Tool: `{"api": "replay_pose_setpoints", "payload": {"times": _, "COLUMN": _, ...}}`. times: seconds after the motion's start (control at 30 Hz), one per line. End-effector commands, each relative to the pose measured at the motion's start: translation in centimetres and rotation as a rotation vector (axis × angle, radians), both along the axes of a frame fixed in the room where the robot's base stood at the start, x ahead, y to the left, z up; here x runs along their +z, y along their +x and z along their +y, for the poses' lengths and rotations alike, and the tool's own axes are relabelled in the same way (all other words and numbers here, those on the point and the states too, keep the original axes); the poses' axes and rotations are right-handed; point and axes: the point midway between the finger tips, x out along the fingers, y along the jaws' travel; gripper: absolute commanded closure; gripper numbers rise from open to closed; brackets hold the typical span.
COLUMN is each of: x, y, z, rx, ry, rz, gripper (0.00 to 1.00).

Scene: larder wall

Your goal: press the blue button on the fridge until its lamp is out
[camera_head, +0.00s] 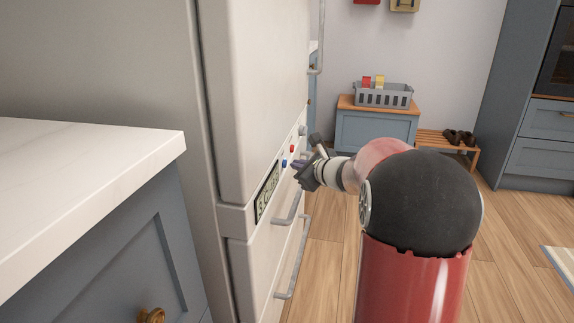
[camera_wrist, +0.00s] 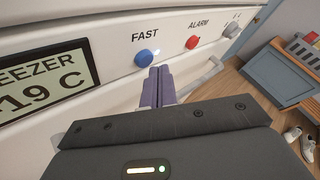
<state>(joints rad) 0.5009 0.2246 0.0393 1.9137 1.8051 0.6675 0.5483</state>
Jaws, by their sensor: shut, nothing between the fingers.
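The fridge (camera_head: 262,100) is a tall white unit at the left of the head view, with a control strip across it. The blue button (camera_wrist: 146,58) sits under the word FAST in the wrist view, and shows small in the head view (camera_head: 285,163). A small lamp (camera_wrist: 156,51) beside it glows bluish white. My gripper (camera_wrist: 156,72) is shut and empty, its fingertips just below and right of the blue button. I cannot tell if they touch it. In the head view my gripper (camera_head: 297,168) is close to the strip.
A red button (camera_wrist: 192,42) under ALARM and a grey knob (camera_wrist: 231,28) are to the right. A display (camera_wrist: 42,82) reads -19 C at left. Drawer handles (camera_head: 290,270) stick out below the strip.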

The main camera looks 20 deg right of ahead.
Motion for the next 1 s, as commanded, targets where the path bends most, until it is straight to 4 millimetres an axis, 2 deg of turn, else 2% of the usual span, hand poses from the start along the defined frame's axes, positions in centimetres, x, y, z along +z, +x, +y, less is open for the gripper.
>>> {"api": "replay_pose_setpoints", "payload": {"times": 0.27, "x": -0.06, "y": 0.46, "z": 0.73, "rx": 0.001, "ry": -0.001, "rz": 0.000, "gripper": 1.00}}
{"api": "replay_pose_setpoints", "payload": {"times": 1.0, "x": 0.05, "y": 0.62, "z": 0.94, "rx": 0.000, "ry": 0.000, "rz": -0.001, "gripper": 1.00}}
